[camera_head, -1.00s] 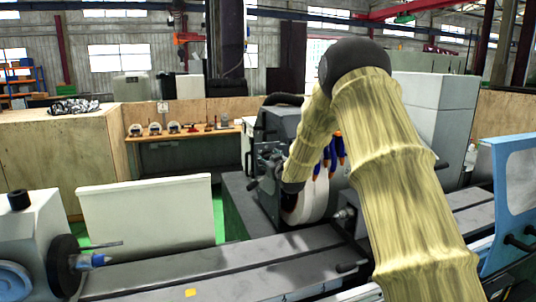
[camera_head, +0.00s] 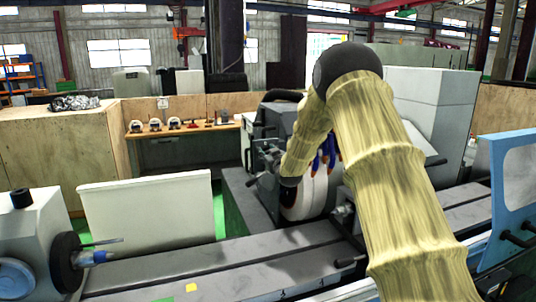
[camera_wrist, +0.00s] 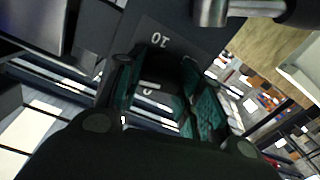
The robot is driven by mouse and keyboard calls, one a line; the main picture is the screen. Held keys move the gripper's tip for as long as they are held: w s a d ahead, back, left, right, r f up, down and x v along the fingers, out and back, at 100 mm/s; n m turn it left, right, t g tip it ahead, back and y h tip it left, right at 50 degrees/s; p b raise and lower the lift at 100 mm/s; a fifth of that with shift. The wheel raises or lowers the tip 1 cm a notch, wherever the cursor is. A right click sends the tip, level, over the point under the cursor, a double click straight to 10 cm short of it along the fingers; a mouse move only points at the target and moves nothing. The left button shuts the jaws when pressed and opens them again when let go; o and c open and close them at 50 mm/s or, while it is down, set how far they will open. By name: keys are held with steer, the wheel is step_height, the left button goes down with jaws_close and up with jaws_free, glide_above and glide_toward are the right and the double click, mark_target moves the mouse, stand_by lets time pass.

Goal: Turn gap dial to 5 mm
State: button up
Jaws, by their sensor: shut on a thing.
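In the wrist view my gripper (camera_wrist: 160,78) has its teal-padded fingers closed around the gap dial (camera_wrist: 168,70), a dark part mostly hidden between them. A dark plate with the number 10 (camera_wrist: 158,40) shows just beyond the fingertips, upside down. A pale mark shows between the fingers, but I cannot read it surely. The dial's pointer and its exact setting cannot be told. In the head view my arm reaches to the grey grinder head (camera_head: 281,122), and the gripper and dial cannot be made out there.
A metal cylinder (camera_wrist: 212,12) is close above the fingers in the wrist view. In the head view the white wheel guard (camera_head: 311,192) is beside my forearm. The grinder's long bed (camera_head: 240,265) runs in front, with a blue-framed panel (camera_head: 505,200) at right.

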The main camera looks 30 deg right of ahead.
steer(key=shift+b, duration=0.75)
steer(key=shift+r+b, duration=0.25)
steer(key=shift+b, duration=0.05)
steer(key=o, duration=1)
steer(key=shift+a, duration=0.1)
steer(key=shift+o, duration=0.2)
steer(key=shift+s, duration=0.1)
steer(key=shift+f, duration=0.1)
steer(key=shift+s, duration=0.15)
steer(key=v, duration=1.1)
steer(key=shift+s+a, duration=0.2)
steer(key=shift+s, duration=0.1)
